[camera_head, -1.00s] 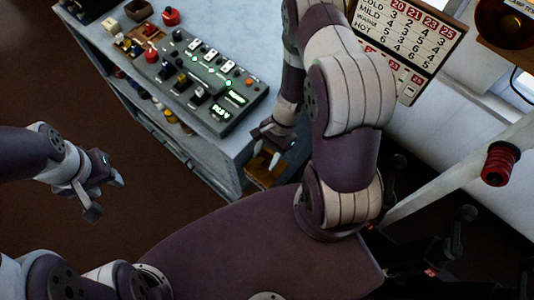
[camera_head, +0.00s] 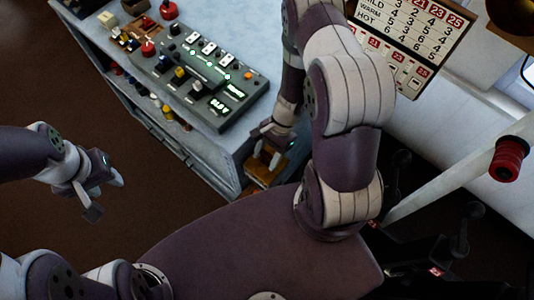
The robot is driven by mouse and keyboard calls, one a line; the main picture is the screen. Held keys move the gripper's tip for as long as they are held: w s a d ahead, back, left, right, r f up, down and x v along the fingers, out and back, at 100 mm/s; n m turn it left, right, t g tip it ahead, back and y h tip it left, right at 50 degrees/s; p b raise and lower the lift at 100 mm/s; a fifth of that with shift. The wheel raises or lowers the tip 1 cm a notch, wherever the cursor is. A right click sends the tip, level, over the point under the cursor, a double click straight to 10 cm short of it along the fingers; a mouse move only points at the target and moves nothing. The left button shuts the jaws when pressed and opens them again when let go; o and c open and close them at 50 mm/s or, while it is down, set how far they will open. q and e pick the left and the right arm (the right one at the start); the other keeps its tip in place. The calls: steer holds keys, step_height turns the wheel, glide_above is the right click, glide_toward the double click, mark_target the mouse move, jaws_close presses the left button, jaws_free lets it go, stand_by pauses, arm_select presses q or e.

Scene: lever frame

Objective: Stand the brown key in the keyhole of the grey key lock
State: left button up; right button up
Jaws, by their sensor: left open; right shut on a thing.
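My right gripper (camera_head: 266,154) is at the near right corner of the pale blue cabinet, above a brown wooden block. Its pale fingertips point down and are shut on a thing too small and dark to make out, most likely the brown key. I cannot make out the grey key lock or its keyhole. My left gripper (camera_head: 107,197) is open and empty, over the brown floor at the left, clear of the cabinet.
The cabinet top (camera_head: 234,38) bears a grey control console (camera_head: 212,77) with lit green displays. The brown block (camera_head: 265,172) is under my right gripper. A red-capped lever (camera_head: 508,158) is at the right. The floor is free at left.

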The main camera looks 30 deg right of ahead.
steer(key=shift+f+b, duration=0.7)
steer(key=shift+f, duration=0.15)
steer(key=o, duration=1.1)
steer(key=shift+c, duration=0.2)
steer(key=p+v, duration=0.6)
steer(key=v, duration=0.1)
steer(key=shift+r, duration=0.2)
steer(key=shift+f, duration=0.1)
